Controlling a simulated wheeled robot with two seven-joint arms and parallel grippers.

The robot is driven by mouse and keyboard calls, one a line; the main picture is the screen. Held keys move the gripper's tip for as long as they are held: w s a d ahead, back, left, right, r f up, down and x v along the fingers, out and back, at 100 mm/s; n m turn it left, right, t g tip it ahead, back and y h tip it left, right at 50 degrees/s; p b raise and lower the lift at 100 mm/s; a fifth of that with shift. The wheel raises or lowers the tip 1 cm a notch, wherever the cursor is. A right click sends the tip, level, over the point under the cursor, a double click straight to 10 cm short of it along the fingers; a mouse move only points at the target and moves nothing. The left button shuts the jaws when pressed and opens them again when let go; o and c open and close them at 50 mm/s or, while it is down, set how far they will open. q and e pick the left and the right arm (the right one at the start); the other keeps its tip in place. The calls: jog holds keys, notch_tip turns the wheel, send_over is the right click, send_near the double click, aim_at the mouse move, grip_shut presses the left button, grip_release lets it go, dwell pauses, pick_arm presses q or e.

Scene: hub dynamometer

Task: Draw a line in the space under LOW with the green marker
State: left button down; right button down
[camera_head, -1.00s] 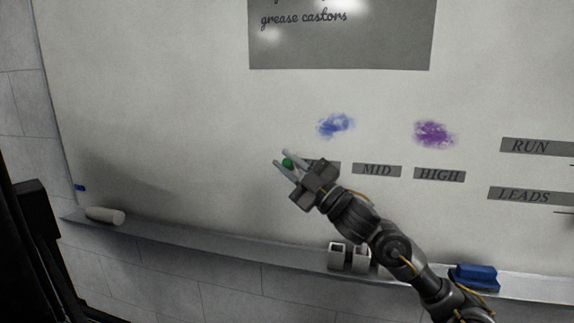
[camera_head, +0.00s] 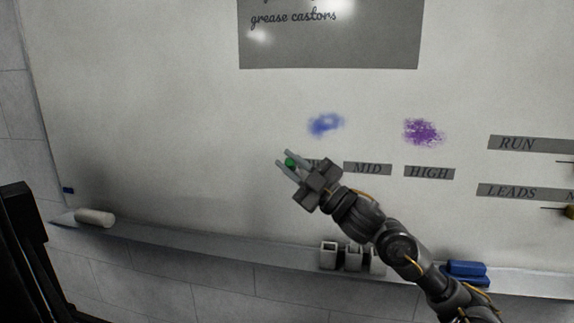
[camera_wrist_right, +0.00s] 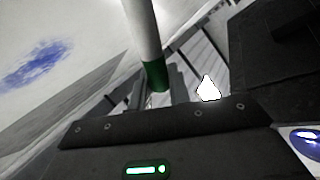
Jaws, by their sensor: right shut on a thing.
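My right gripper (camera_head: 283,160) is shut on the green marker (camera_head: 290,162), just left of the LOW label (camera_head: 314,163). Part of that label is hidden behind the gripper. In the right wrist view the marker (camera_wrist_right: 154,76) shows a white body and a green end between the fingers. I cannot tell whether its tip touches the board. The MID label (camera_head: 367,168) and HIGH label (camera_head: 429,172) are to the right. The space under LOW is largely covered by my gripper and arm. My left gripper is not in view.
A blue smudge (camera_head: 325,124) and a purple smudge (camera_head: 423,131) are on the whiteboard (camera_head: 150,110) above the labels. The ledge (camera_head: 200,241) below carries a white roll (camera_head: 95,217), holders (camera_head: 328,256) and a blue eraser (camera_head: 466,268). The board's left part is clear.

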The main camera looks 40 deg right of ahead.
jog(key=shift+s+d, duration=0.45)
jog(key=shift+s, duration=0.2)
dwell(0.3)
jog(key=shift+s+d, duration=0.35)
jog(key=shift+s, duration=0.15)
jog(key=shift+s+d, duration=0.4)
jog(key=shift+s, duration=0.1)
